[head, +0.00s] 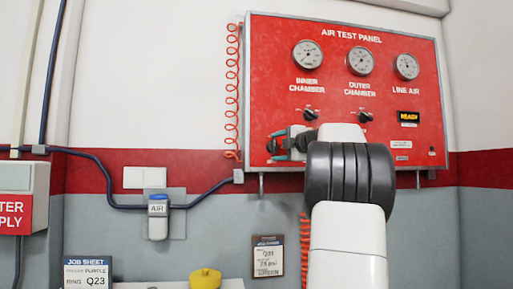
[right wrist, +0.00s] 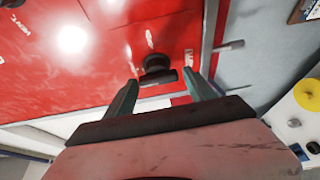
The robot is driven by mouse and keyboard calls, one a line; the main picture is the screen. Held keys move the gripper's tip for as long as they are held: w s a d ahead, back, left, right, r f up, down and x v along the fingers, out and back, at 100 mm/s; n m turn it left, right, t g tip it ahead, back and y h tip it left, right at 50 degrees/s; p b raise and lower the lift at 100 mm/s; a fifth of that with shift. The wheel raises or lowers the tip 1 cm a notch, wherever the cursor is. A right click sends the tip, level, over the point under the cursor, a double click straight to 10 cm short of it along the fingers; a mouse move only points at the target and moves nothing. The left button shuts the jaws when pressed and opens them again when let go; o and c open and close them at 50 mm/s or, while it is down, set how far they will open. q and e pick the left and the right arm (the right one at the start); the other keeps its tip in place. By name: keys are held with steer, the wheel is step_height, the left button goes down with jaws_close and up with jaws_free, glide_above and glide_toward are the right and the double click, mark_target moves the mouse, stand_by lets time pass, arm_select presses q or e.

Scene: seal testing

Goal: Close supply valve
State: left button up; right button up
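The red air test panel (head: 275,60) hangs on the wall in the head view. My right gripper (head: 276,146) is at the panel's lower left, beside a black valve knob (head: 271,147). In the right wrist view the same knob (right wrist: 157,65) lies just beyond and between the two green fingertips of the right gripper (right wrist: 161,86). The fingers are apart, with gaps visible on both sides of the knob. The knob's label is hidden or unreadable, so I cannot confirm that it is the supply valve. My left gripper is not in view.
Two small black knobs (head: 311,115) (head: 365,117) sit under the chamber gauges. A yellow READY display (head: 408,118) is at the right. A coiled orange hose (head: 232,90) hangs along the panel's left edge. A yellow object (head: 205,278) stands below on a light surface.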

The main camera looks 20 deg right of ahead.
steer(key=shift+o, duration=0.7)
steer(key=shift+s+r, duration=0.1)
steer(key=shift+s, duration=0.1)
steer(key=s+d, duration=0.1)
steer(key=s, duration=0.6)
steer(key=shift+s, duration=0.15)
steer(key=shift+d, duration=0.1)
